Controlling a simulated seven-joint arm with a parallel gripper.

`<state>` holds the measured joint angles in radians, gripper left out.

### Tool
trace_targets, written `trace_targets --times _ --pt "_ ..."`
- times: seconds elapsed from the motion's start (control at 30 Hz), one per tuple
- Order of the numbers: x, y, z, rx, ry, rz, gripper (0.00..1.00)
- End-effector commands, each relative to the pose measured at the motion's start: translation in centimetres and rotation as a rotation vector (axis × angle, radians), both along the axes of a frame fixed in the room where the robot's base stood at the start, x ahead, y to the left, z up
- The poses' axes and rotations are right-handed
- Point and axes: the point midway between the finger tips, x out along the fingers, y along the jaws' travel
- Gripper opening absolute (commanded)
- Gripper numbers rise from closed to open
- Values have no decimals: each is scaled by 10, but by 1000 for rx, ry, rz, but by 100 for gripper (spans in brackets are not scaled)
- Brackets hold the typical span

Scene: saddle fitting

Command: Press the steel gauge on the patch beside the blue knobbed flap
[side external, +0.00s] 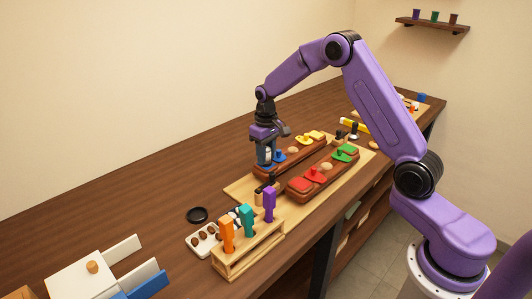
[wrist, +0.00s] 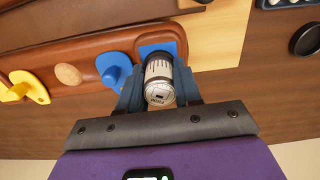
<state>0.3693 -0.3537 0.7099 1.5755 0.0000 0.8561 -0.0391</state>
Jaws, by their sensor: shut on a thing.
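My gripper (side external: 266,146) is shut on the steel gauge (side external: 266,157), a short silver cylinder with a dark-marked band. The wrist view shows the gauge (wrist: 158,82) between my gripper's fingers (wrist: 160,92). The blue knobbed flap (wrist: 113,70) lies just left of it there, on the brown saddle block (wrist: 92,52). The blue patch (wrist: 170,45) shows behind the gauge, partly hidden by it. In the side view the blue flap (side external: 279,155) is right of the gauge. I cannot tell whether the gauge touches the patch.
The same block carries a yellow flap (wrist: 28,88) and a tan oval (wrist: 68,74). A second block has red (side external: 312,174) and green (side external: 344,152) flaps. A wooden rack (side external: 249,250) holds orange, teal and purple handles. A black ring (side external: 197,214) lies left.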

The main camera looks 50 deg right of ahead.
Motion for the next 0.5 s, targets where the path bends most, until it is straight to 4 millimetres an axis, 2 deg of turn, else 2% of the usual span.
trace_targets --times 0.33,0.37,0.4,0.43,0.5 --pt "0 0 -1 0 -1 0 12" --pt "0 0 -1 0 -1 0 37" --pt "0 0 -1 0 -1 0 50" --pt "0 0 -1 0 -1 0 60" --pt "0 0 -1 0 -1 0 63"
